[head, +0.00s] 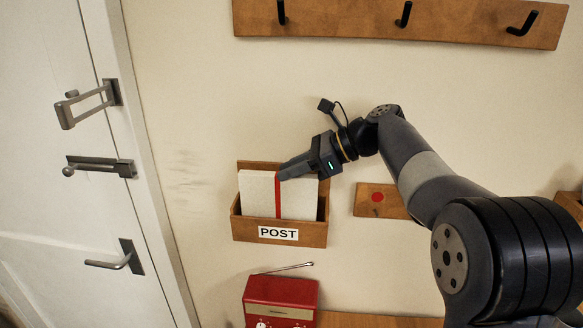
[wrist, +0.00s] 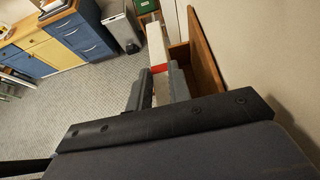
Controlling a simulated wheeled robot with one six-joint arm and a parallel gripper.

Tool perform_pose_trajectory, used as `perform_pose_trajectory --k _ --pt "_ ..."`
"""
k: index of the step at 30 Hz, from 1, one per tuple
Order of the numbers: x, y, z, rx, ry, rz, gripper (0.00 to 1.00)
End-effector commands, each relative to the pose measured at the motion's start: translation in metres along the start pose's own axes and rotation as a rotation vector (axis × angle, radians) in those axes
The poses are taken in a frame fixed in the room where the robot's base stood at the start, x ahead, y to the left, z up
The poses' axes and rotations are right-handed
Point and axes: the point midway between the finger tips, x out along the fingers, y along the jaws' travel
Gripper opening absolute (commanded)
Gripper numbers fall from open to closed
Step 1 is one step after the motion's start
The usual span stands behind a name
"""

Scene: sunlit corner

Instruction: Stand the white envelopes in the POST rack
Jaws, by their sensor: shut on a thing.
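The white envelopes (head: 257,194) are a thick bundle with a red band around it. They are upright in the wooden POST rack (head: 245,229), their lower edge hidden behind the front board with its POST label (head: 278,233). My gripper (head: 284,174) reaches in from the upper right and is shut on the bundle near its top edge, by the red band. In the wrist view my gripper (wrist: 160,82) has a finger on each side of the envelopes (wrist: 156,45), and the rack (wrist: 203,58) is to their right. Whether the bundle touches the rack's floor is hidden.
A red radio (head: 281,300) with its aerial out stands below the rack. A small wooden plaque with a red dot (head: 377,197) is right of the rack. A board with black hooks (head: 404,14) is above. A white door (head: 50,200) with metal latches is at left.

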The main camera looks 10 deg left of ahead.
Motion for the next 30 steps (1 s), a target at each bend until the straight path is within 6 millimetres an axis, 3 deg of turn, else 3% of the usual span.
perform_pose_trajectory --k 14,15,21,30 --pt "0.0056 0.0002 -0.0100 0.000 0.000 -0.001 0.00" --pt "0.0057 0.0002 -0.0102 0.001 0.000 0.000 0.21" --pt "0.0056 0.0002 -0.0100 0.000 0.000 0.000 0.38" --pt "0.0050 0.0002 -0.0090 0.000 0.000 0.000 0.41"
